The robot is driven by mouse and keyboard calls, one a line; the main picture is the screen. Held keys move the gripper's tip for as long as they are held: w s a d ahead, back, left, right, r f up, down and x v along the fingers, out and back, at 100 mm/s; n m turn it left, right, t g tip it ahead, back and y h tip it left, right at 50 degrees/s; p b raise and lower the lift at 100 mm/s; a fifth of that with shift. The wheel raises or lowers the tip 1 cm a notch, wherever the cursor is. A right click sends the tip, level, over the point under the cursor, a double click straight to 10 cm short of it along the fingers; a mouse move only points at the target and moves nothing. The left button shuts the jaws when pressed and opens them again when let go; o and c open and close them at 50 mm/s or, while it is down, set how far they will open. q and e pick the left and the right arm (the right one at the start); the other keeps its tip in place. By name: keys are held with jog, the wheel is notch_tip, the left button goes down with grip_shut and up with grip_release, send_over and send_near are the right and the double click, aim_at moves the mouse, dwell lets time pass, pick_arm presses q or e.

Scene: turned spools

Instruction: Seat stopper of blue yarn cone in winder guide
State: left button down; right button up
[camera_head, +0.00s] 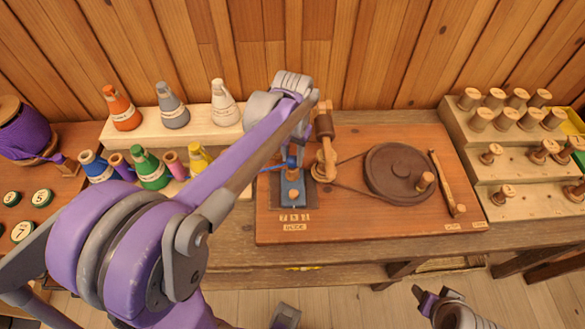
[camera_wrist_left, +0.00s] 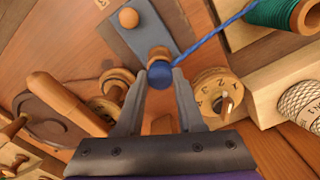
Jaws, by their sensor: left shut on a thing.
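The blue stopper (camera_wrist_left: 160,74) is between the fingertips of my left gripper (camera_wrist_left: 158,84), which is shut on it. Blue yarn (camera_wrist_left: 215,35) runs taut from it toward the upper right. The stopper sits right at a wooden peg (camera_wrist_left: 158,53) on the grey-blue winder guide plate (camera_wrist_left: 125,38); I cannot tell whether it is seated. In the head view, the guide plate (camera_head: 292,190) lies on the winder board under my left forearm, with the stopper (camera_head: 291,162) at its far end. The blue yarn cone (camera_head: 95,165) stands in the left rack. My right gripper (camera_head: 428,298) is low at the right, apart from everything.
The winder board (camera_head: 350,222) carries a dark wheel (camera_head: 398,172) with a cord and a wooden lever (camera_head: 447,182). Orange (camera_head: 121,108), grey and white cones stand on the back rack. Stepped pegs (camera_head: 505,120) fill the right side. A lettered dial (camera_wrist_left: 218,90) is close beside my left fingers.

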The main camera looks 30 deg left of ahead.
pick_arm(q)
jog(key=shift+f+b, duration=0.3)
jog(key=shift+f, duration=0.3)
jog(key=shift+c, duration=0.2)
grip_release()
pick_arm(e)
jog(key=shift+s+f, duration=0.1)
jog(key=shift+f, duration=0.35)
pick_arm(q)
notch_tip(320, 180, up, 9)
jog(key=p, duration=0.5)
jog(key=shift+w+r, duration=0.1)
pick_arm(e)
notch_tip(320, 180, up, 7)
jog(key=w, duration=0.2)
jog(key=shift+f, duration=0.1)
